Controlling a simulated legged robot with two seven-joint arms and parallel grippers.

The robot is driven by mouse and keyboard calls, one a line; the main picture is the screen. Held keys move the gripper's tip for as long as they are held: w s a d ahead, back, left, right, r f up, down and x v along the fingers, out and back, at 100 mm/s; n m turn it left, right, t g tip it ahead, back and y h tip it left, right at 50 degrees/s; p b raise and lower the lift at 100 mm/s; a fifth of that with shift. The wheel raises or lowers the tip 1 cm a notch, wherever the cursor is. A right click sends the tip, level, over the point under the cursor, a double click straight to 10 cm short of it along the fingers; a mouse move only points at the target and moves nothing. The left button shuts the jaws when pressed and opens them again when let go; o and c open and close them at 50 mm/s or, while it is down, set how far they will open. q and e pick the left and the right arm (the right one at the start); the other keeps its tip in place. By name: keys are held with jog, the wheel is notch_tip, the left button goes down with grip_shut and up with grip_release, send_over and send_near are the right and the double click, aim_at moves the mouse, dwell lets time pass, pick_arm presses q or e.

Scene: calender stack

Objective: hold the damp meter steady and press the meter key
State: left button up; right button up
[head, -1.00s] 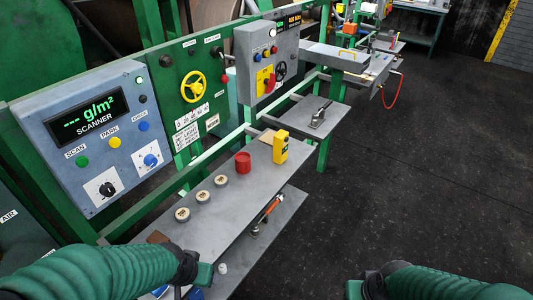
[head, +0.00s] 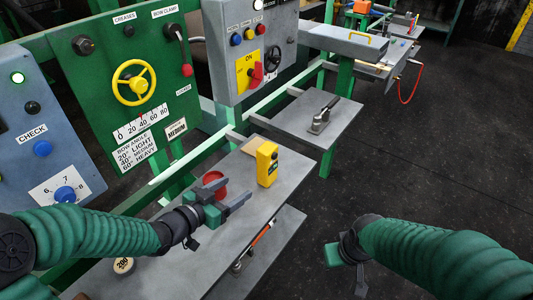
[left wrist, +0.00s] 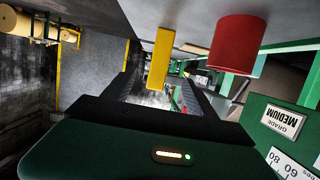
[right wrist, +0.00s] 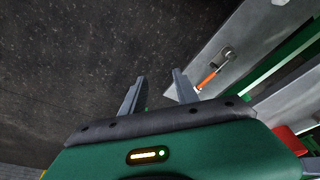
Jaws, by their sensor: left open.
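My right gripper (head: 334,256) is off the shelf's right side, over the floor. Its two fingers (right wrist: 158,76) are apart with nothing between them in the right wrist view.
A red round can (left wrist: 238,45) stands beside the left gripper, partly hidden in the head view (head: 214,183). A tool with an orange part (head: 262,232) lies on the lower shelf. A grey side plate (head: 300,128) carries a clamp (head: 323,117). Control panels line the left.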

aim_at(267, 168)
jog(key=w+a+r+n+y, duration=0.1)
jog(key=w+a+r+n, duration=0.3)
jog(key=w, duration=0.5)
jog(key=w+a+r+n+y, duration=0.1)
jog(key=w+a+r+n, duration=0.1)
jog(key=w+a+r, duration=0.35)
pick_arm(q)
jog(key=x, duration=1.7)
jog(key=shift+w+f, duration=0.25)
jog(key=shift+f, duration=0.1)
pick_arm(e)
jog(key=w+a+r+n+y, duration=0.1)
jog(key=w+r+n+y, duration=0.1)
jog(key=w+r, duration=0.8)
jog(key=shift+w+a+r+n+t+y, duration=0.2)
jog(key=shift+w+r+n+t+y, duration=0.15)
jog(key=shift+n, duration=0.25)
pick_arm(q)
jog(key=shift+c, duration=0.3)
grip_shut()
pick_arm(e)
grip_shut()
